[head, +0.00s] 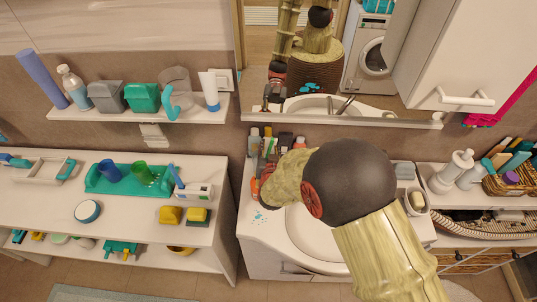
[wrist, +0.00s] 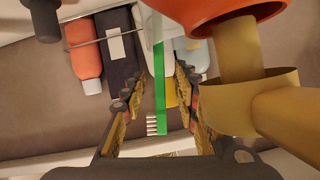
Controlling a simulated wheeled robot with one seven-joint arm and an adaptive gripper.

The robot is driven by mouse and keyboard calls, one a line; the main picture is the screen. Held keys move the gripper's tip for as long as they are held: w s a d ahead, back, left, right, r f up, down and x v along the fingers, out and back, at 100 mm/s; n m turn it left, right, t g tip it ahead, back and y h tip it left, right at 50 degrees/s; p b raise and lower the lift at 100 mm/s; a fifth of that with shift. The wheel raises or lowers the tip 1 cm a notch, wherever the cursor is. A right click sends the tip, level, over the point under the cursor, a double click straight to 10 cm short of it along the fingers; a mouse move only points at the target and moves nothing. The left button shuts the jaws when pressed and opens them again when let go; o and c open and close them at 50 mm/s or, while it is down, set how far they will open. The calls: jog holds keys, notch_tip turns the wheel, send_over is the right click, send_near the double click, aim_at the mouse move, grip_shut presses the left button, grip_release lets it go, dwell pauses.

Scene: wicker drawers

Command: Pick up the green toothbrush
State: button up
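In the wrist view, the green toothbrush (wrist: 160,92) stands out as a narrow green strip with white bristles (wrist: 152,125) near its lower end. It lies between the two fingers of my gripper (wrist: 161,78). The fingers are spread, with a visible gap on the right side of the brush; the left finger is close to it, and I cannot tell whether it touches. In the head view, my gripper is over the back left of the sink counter, largely covered by my arm, and the toothbrush cannot be made out there.
An orange cup-like thing (wrist: 225,14) with tan parts (wrist: 240,100) is close to the right finger. An orange bottle (wrist: 84,52) and a dark box (wrist: 118,52) stand at the left. The white sink counter (head: 262,240) is mostly clear at its front left.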

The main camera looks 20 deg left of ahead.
jog(key=shift+c, duration=0.2)
grip_shut()
jog(key=shift+r, duration=0.2)
